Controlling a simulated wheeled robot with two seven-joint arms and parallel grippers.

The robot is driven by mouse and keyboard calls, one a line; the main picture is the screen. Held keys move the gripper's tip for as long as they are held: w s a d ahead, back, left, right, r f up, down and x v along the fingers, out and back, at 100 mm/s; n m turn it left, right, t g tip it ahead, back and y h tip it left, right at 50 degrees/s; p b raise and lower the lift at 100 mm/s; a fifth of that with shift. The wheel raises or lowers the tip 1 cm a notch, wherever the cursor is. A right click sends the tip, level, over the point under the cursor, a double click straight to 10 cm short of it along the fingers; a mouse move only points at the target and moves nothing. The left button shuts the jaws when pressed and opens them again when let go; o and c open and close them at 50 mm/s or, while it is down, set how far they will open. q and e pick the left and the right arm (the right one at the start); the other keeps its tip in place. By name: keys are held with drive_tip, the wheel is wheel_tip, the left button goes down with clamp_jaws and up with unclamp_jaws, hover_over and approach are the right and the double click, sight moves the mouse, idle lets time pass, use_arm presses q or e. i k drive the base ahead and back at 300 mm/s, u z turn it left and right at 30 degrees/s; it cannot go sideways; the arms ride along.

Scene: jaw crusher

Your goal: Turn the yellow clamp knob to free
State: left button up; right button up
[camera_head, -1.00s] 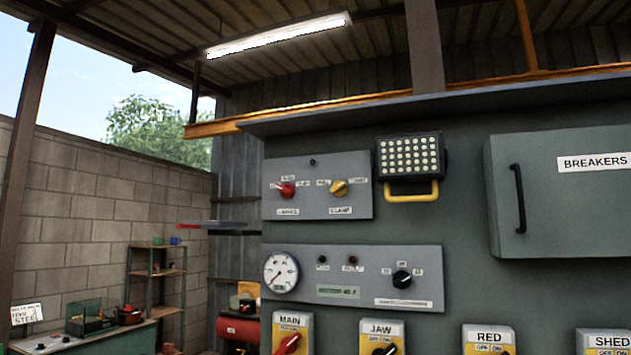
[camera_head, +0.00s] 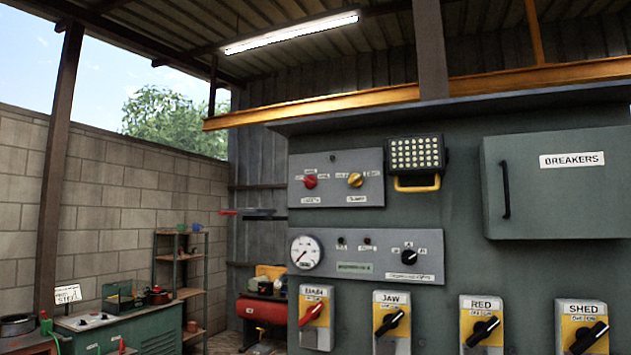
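The yellow clamp knob (camera_head: 355,180) sits on the right half of a small grey plate (camera_head: 335,190) at the upper left of the dark cabinet. A label lies below it and small labels flank it, too blurred to read for certain. A red knob (camera_head: 310,182) is to its left on the same plate. Neither of my grippers shows in the head view.
Below are a panel with a gauge (camera_head: 306,252) and a black selector (camera_head: 409,257), then a row of rotary switches including JAW (camera_head: 391,321). A lamp with a yellow handle (camera_head: 417,183) is right of the knob. The BREAKERS box (camera_head: 559,185) protrudes further right.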

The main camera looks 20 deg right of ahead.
sight(356, 179)
drive_tip(key=u, duration=0.6)
drive_tip(key=i, duration=1.8)
drive_tip(key=z, duration=0.85)
drive_tip(key=i, duration=1.2)
drive_tip(key=z, duration=1.2)
